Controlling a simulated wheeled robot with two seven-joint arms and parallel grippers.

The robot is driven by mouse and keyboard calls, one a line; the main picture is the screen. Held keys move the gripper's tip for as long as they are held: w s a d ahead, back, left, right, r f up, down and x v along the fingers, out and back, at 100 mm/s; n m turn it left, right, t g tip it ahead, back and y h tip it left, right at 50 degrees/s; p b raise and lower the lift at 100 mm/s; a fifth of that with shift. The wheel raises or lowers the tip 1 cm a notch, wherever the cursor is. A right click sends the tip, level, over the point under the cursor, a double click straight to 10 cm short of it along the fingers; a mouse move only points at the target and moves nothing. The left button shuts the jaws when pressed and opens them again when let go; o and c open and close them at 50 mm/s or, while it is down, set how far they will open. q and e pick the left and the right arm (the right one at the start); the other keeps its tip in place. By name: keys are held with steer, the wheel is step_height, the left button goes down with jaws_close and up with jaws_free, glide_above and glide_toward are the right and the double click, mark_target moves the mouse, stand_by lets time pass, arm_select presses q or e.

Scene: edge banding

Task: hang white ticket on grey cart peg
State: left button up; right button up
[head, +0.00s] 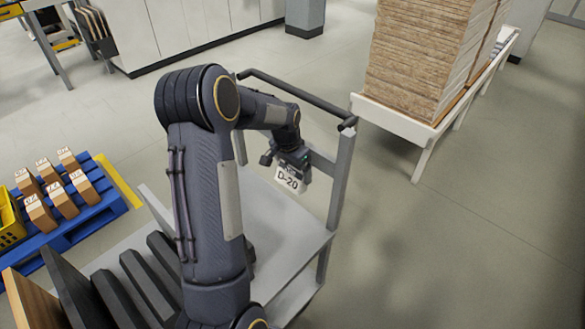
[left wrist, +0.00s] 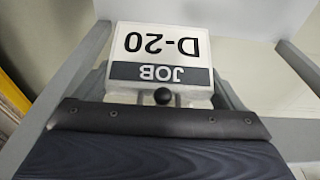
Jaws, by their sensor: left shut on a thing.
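The white ticket (head: 287,180), marked D-20, hangs below my left gripper (head: 290,162), which is shut on it. In the left wrist view the ticket (left wrist: 160,55) appears upside down, with its dark JOB band towards the gripper. The grey cart (head: 285,225) stands under and around the gripper, and the ticket is near its right end frame. A round black knob (left wrist: 162,96) shows at the ticket's edge. I cannot tell whether it is the cart peg or whether the ticket is on it. My right gripper is not in view.
Dark panels (head: 125,285) stand on the cart's left side. A blue pallet (head: 60,235) with small labelled boxes is at the left. A white-framed trolley (head: 400,122) with stacked boards (head: 420,55) stands at the back right. The floor at the right is clear.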

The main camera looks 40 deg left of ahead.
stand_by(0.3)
arm_select(q)
steer(key=o, duration=0.7)
steer(key=shift+s+r, duration=0.25)
steer(key=shift+r, duration=1.05)
steer(key=shift+s+r, duration=0.25)
steer(key=shift+r, duration=1)
steer(key=shift+s+r, duration=0.25)
steer(key=shift+r, duration=1.05)
steer(key=s+d+r+n+t+h+p, duration=0.2)
steer(key=s+d+r+p, duration=0.1)
steer(key=s+d+r, duration=0.95)
steer(key=shift+n+t+h, duration=0.4)
steer(key=shift+t+h, duration=0.4)
steer(key=s+d, duration=0.2)
steer(key=s, duration=0.2)
steer(key=s+d+p, duration=0.1)
steer(key=s+d, duration=0.2)
steer(key=s, duration=0.1)
steer(key=s+d+f+p, duration=0.1)
steer(key=s+d, duration=0.2)
steer(key=s, duration=0.1)
steer(key=shift+s, duration=0.35)
